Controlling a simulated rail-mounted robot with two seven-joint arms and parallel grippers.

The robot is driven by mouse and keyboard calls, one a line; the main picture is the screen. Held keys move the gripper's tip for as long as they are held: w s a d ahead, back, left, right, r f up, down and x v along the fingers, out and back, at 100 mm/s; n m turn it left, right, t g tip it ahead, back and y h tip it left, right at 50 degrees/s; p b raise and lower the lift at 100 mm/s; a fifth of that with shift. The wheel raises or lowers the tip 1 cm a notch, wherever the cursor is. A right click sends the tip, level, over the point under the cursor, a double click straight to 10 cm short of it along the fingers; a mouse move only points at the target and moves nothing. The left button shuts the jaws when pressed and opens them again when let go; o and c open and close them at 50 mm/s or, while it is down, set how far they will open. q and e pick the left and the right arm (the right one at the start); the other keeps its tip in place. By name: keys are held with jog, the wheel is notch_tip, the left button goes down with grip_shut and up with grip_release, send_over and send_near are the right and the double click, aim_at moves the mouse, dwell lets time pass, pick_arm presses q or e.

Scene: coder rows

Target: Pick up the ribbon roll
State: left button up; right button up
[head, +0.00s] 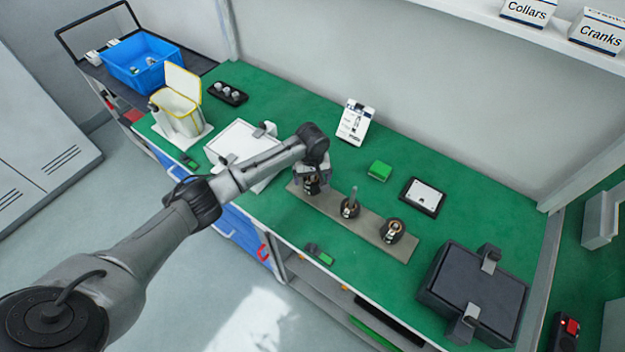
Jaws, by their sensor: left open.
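A narrow tan board (330,207) lies on the green bench with several dark round pieces in a row. The middle piece (350,209) has a pin standing up from it, and the right-hand piece (392,231) looks like a dark roll with a pale core. I cannot tell for sure which is the ribbon roll. My left gripper (311,184) is open and points down over the left end of the board, at another dark piece. The gripper partly hides that piece, and I cannot tell whether they touch. My right gripper is not in view.
A white box (236,147) sits behind my left arm. A small green block (379,171), a dark-framed pad (422,196) and a standing card (355,122) lie beyond the board. A dark clamped case (475,289) stands at right, and a blue bin (143,58) at far left.

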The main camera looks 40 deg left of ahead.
pick_arm(q)
jog(key=c, duration=1)
jog(key=shift+r+p, duration=0.6)
jog(key=shift+r, duration=4.4)
